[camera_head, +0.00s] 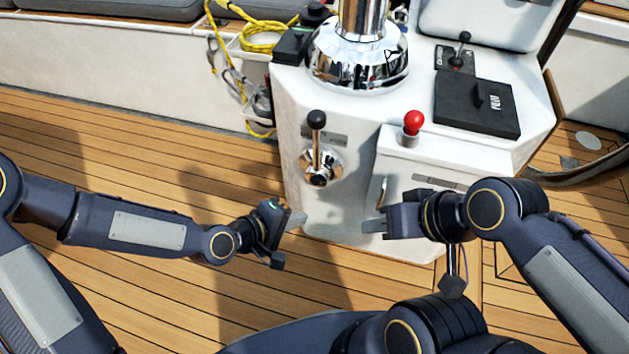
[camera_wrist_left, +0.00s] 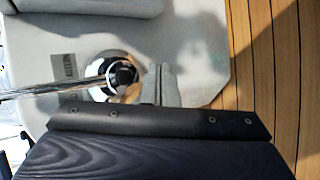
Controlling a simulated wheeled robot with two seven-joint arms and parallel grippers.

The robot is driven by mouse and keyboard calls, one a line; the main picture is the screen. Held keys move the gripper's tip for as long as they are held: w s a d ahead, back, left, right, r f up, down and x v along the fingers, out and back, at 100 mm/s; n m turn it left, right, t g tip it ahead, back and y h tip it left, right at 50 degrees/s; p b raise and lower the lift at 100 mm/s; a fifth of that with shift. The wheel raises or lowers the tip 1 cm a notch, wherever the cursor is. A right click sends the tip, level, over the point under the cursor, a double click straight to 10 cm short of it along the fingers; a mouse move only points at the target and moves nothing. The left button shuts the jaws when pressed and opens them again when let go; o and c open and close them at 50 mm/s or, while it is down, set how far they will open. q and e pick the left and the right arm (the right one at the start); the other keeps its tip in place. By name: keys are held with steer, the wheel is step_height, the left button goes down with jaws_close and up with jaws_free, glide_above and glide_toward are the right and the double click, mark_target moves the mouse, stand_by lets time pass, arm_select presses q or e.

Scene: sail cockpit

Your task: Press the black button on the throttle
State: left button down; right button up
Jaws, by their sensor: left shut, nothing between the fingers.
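The throttle is a chrome lever with a black knob (camera_head: 316,119) on top and a round chrome hub (camera_head: 320,166) on the front of the white pedestal. In the left wrist view the lever (camera_wrist_left: 45,89) runs in from the left to the hub. The black button (camera_wrist_left: 123,73) shows there as a dark round face in the hub's middle. My left gripper (camera_head: 299,219) is shut and empty, below and slightly left of the hub in the head view. Its fingertips (camera_wrist_left: 160,84) appear just right of the button in the wrist view. My right gripper (camera_head: 375,224) is right of the hub, low before the pedestal; its opening is unclear.
The white pedestal (camera_head: 345,225) carries a red-knobbed lever (camera_head: 413,122), a black box (camera_head: 477,108) and a chrome column (camera_head: 360,60). A yellow rope (camera_head: 258,46) hangs at its left. Open wooden deck (camera_head: 110,135) lies to the left.

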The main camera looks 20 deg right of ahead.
arm_select(q)
steer(key=w+d, duration=0.4)
steer(key=w, duration=0.1)
steer(key=shift+w, duration=0.4)
stand_by(1.8)
steer(key=shift+w+d, duration=0.2)
steer(key=shift+w, duration=0.15)
steer(key=shift+w+d, duration=0.25)
steer(key=shift+w, duration=0.15)
stand_by(0.6)
stand_by(0.4)
steer(key=shift+s+a+b, duration=0.3)
steer(key=shift+s+a, duration=0.2)
steer(key=shift+s, duration=0.25)
steer(key=shift+s+a, duration=0.7)
steer(key=shift+s, duration=0.35)
steer(key=shift+s+a, duration=0.7)
steer(key=shift+s, duration=0.3)
